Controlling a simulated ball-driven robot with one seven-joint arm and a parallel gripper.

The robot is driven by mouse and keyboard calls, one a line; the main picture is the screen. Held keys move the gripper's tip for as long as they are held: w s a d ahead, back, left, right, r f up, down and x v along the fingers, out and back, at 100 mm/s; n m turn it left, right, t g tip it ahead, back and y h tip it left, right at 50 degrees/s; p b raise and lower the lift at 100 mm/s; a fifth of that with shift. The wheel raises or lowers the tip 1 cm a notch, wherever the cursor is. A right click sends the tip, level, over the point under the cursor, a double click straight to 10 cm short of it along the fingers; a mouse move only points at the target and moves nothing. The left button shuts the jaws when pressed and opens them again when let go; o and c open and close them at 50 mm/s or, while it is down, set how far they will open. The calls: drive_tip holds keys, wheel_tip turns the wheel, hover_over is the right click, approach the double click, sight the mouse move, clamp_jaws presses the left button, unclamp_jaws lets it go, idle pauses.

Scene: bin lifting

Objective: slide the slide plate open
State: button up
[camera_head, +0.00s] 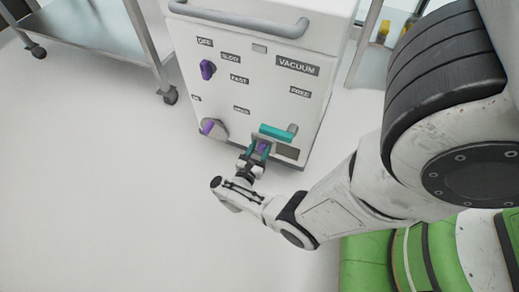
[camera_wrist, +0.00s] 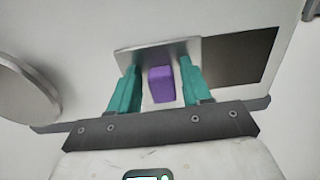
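The slide plate (camera_wrist: 188,50) is a silvery metal plate with a purple knob (camera_wrist: 160,84), low on the front of a white machine. A dark opening (camera_wrist: 240,56) shows to the right of the plate; it also shows in the head view (camera_head: 288,152). My gripper (camera_wrist: 160,70) has its two teal fingers on either side of the purple knob, with narrow gaps between each finger and the knob. The gripper is open around the knob. In the head view my gripper (camera_head: 258,153) is at the lower front of the machine, and the plate is mostly hidden there.
A wheeled metal cart (camera_head: 90,35) stands left. The floor in front is clear.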

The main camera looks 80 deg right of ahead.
clamp_jaws()
idle(0.3)
drive_tip(key=s, duration=0.3)
drive_tip(key=s+a+p, duration=0.1)
drive_tip(key=s, duration=0.2)
drive_tip(key=s+a+p, duration=0.1)
drive_tip(key=s, duration=0.2)
drive_tip(key=shift+s+a, duration=0.1)
drive_tip(key=shift+s, duration=0.1)
drive_tip(key=shift+f, duration=0.1)
drive_tip(key=shift+o, duration=1.1)
unclamp_jaws()
drive_tip(key=shift+w, duration=0.1)
drive_tip(key=p+v, duration=0.1)
drive_tip(key=v, duration=1)
